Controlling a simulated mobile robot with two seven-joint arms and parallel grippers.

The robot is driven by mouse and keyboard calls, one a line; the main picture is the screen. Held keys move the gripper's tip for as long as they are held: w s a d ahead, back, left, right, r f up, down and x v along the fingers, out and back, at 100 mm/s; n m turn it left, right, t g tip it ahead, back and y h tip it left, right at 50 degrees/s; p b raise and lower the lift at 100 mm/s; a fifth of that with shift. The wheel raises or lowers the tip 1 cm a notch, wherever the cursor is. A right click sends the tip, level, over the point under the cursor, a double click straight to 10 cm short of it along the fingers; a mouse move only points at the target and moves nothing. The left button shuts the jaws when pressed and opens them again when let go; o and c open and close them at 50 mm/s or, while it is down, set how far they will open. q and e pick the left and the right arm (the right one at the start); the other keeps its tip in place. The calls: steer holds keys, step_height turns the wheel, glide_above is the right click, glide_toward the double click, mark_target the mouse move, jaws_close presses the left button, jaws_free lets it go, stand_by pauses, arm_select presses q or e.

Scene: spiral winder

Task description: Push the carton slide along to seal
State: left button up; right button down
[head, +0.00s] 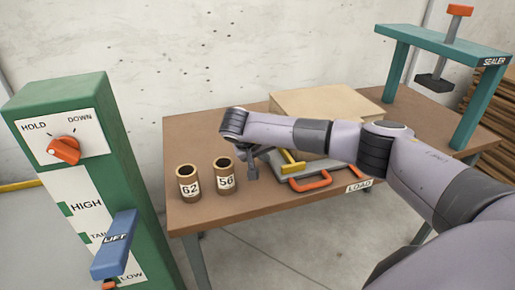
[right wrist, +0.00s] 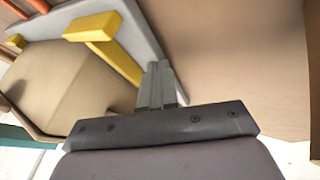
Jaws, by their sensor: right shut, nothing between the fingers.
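The carton slide is a grey plate (head: 318,169) on the brown table, with a yellow bar (head: 292,163) and an orange handle (head: 311,184) by the LOAD label. In the right wrist view the plate (right wrist: 157,52) and yellow bar (right wrist: 103,38) lie just beyond my fingers. A tan carton (head: 330,101) is behind my arm, which hides part of it and the slide. My right gripper (head: 252,172) points down at the slide's left end, its fingers (right wrist: 158,80) shut and empty; I cannot tell whether they touch the plate. My left gripper is out of view.
The teal SEALER frame (head: 400,48) with its press stands at the table's right end. Two brown tubes marked 62 (head: 188,182) and 56 (head: 224,176) stand left of my gripper. A green control post (head: 75,100) with a blue lift lever (head: 115,246) is at far left.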

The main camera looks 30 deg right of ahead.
mark_target(282, 156)
steer(key=d, duration=0.1)
steer(key=s+d, duration=0.1)
steer(key=d, duration=0.1)
steer(key=shift+d+r, duration=0.2)
steer(key=shift+d, duration=0.05)
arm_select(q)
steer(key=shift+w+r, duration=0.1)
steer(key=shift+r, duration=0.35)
arm_select(e)
steer(key=shift+d, duration=0.15)
